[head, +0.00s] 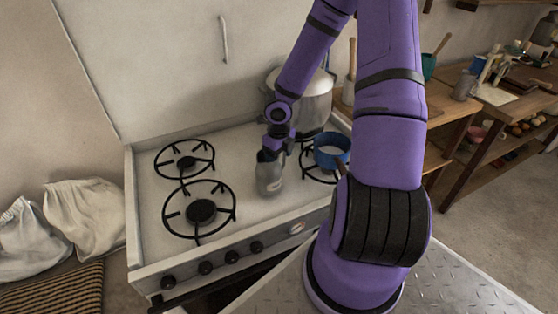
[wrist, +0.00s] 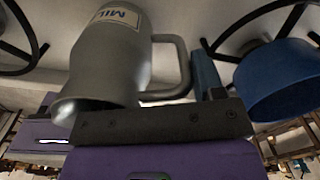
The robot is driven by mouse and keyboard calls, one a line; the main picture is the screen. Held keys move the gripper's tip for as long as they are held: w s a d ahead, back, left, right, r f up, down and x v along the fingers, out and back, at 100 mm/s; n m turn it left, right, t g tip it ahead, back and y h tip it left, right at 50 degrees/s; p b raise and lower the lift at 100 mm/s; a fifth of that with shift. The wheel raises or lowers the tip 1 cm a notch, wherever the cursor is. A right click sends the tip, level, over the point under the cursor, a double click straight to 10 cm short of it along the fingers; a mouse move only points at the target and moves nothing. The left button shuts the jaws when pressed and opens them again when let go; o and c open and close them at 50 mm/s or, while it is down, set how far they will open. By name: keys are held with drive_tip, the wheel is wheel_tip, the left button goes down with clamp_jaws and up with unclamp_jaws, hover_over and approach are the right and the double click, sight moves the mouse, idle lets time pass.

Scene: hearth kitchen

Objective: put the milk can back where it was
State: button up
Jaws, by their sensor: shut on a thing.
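The milk can (head: 269,178) is a grey metal jug with a handle and a pale label. It is upright at the middle of the stove top, between the left burners and the right burner; whether its base touches the surface I cannot tell. In the wrist view the can (wrist: 112,58) shows large, its label reading "MIL" and its open mouth toward my gripper. My gripper (head: 274,150) comes down from above and is shut on the can's handle (wrist: 182,68). In the wrist view a finger (wrist: 207,75) lies against the handle; the other finger is hidden.
A blue pan (head: 332,150) stands by the right burner, close to the can, and shows in the wrist view (wrist: 278,82). A large lidded pot (head: 312,103) stands behind. Burner grates (head: 200,211) fill the stove's left. Plain stove surface lies between them and the can.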

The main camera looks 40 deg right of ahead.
drive_tip(key=shift+f, duration=0.95)
drive_tip(key=shift+f, duration=0.15)
drive_tip(key=o, duration=1.3)
drive_tip(key=shift+c, duration=0.2)
